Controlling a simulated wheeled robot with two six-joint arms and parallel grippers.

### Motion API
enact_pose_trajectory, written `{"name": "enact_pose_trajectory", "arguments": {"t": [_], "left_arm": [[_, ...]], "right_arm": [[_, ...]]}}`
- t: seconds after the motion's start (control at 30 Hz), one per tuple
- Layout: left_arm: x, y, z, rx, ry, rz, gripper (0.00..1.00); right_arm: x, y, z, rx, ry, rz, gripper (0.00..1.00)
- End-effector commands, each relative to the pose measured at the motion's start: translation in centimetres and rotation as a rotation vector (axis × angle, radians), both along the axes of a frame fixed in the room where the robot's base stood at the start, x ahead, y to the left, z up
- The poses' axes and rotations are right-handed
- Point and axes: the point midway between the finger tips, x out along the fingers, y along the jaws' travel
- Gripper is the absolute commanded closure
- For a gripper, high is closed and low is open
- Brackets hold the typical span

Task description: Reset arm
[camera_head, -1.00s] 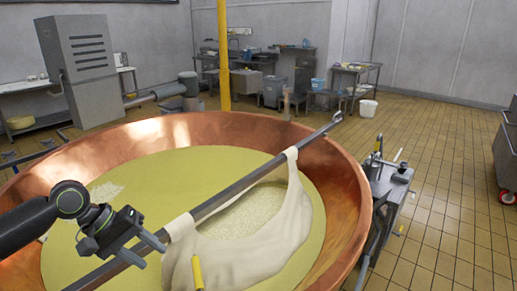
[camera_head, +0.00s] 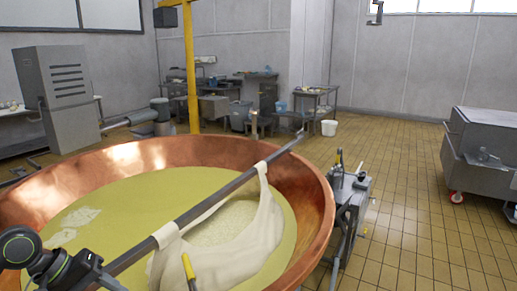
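My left gripper (camera_head: 100,277) is at the lower left, with its dark arm coming in from the left edge. It is beside the lower end of a long grey metal bar (camera_head: 200,208); I cannot tell whether its fingers touch the bar. The lower part of the gripper is cut off by the frame edge. The bar lies slantwise over a large copper vat (camera_head: 312,190) of yellow liquid (camera_head: 130,205). A cream cloth (camera_head: 262,235) hangs from the bar into the vat and holds pale curd (camera_head: 222,222). My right gripper is not in view.
A yellow stick end (camera_head: 189,270) shows at the bottom centre. A grey metal device (camera_head: 350,195) stands right of the vat. A yellow post (camera_head: 191,80) rises behind it. A wheeled grey cart (camera_head: 480,160) is at the right. The tiled floor (camera_head: 410,200) between is clear.

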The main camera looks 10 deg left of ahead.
Motion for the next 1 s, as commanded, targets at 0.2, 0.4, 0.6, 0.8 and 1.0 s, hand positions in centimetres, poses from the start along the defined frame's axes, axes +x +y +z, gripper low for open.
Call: {"name": "enact_pose_trajectory", "arguments": {"t": [0.2, 0.4, 0.6, 0.8, 1.0], "left_arm": [[-1.1, -0.8, -3.4, 0.044, -0.029, -0.067, 0.55], [-2.4, -1.6, -7.0, 0.104, -0.069, -0.139, 0.55], [-4.5, -3.0, -11.4, 0.189, -0.13, -0.232, 0.55], [-8.0, -5.3, -16.6, 0.331, -0.216, -0.335, 0.55], [-11.8, -6.8, -19.6, 0.51, -0.257, -0.386, 0.55]], "right_arm": [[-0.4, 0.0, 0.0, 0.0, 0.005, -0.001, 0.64], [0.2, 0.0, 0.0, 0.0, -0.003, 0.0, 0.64], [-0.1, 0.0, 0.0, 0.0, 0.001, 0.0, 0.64], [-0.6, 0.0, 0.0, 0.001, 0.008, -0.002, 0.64], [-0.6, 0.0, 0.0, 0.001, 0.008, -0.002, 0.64]]}}
